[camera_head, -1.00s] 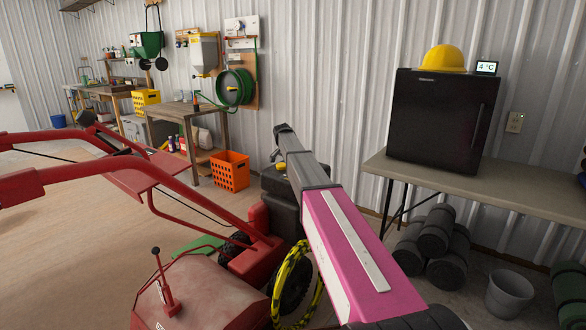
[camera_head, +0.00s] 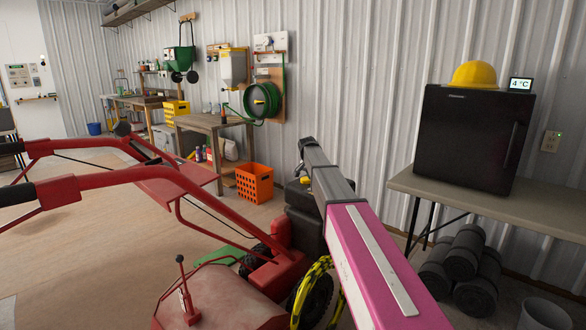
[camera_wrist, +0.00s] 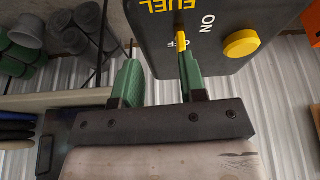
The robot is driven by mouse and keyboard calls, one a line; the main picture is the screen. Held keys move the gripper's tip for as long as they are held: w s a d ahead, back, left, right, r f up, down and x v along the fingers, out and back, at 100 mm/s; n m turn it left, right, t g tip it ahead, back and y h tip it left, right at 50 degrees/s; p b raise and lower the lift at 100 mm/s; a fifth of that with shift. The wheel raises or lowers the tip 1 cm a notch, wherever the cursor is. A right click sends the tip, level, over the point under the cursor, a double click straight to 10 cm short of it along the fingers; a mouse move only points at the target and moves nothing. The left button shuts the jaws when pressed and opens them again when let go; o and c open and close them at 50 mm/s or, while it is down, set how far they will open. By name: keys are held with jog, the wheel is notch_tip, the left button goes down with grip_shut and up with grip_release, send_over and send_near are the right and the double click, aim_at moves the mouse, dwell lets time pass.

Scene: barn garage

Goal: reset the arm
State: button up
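My gripper (camera_wrist: 158,65) shows in the wrist view with its two green fingers spread apart and nothing between them. A dark panel (camera_wrist: 214,50) marked FUEL, ON and OFF is close beyond the right finger. A small yellow lever (camera_wrist: 182,42) on it lies at that finger's tip; I cannot tell whether they touch. A round yellow knob (camera_wrist: 241,44) is to its right. In the head view my pink and grey arm (camera_head: 372,262) reaches out over a red walk-behind machine (camera_head: 222,295) towards its black engine part (camera_head: 304,222). My gripper cannot be made out there.
Red handlebars (camera_head: 110,190) stretch across the left. A table (camera_head: 500,202) with a black fridge (camera_head: 472,138) and yellow hard hat (camera_head: 474,74) stands at the right, dark rolls (camera_head: 466,262) beneath. An orange crate (camera_head: 254,183) stands by a workbench. Floor at the left is open.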

jog(key=s+f+n+g+y, duration=0.1)
jog(key=s+f+n, duration=0.1)
jog(key=s+f, duration=0.6)
jog(key=s+d+f+n+g+y, duration=0.1)
jog(key=s+f+n, duration=0.2)
jog(key=s, duration=1.9)
jog(key=s+f+n+g+y, duration=0.1)
jog(key=s+f+n, duration=0.2)
jog(key=s+f, duration=0.9)
jog(key=s, duration=0.3)
jog(key=shift+s+d+f, duration=0.2)
jog(key=shift+d+f, duration=0.05)
jog(key=shift+f, duration=0.1)
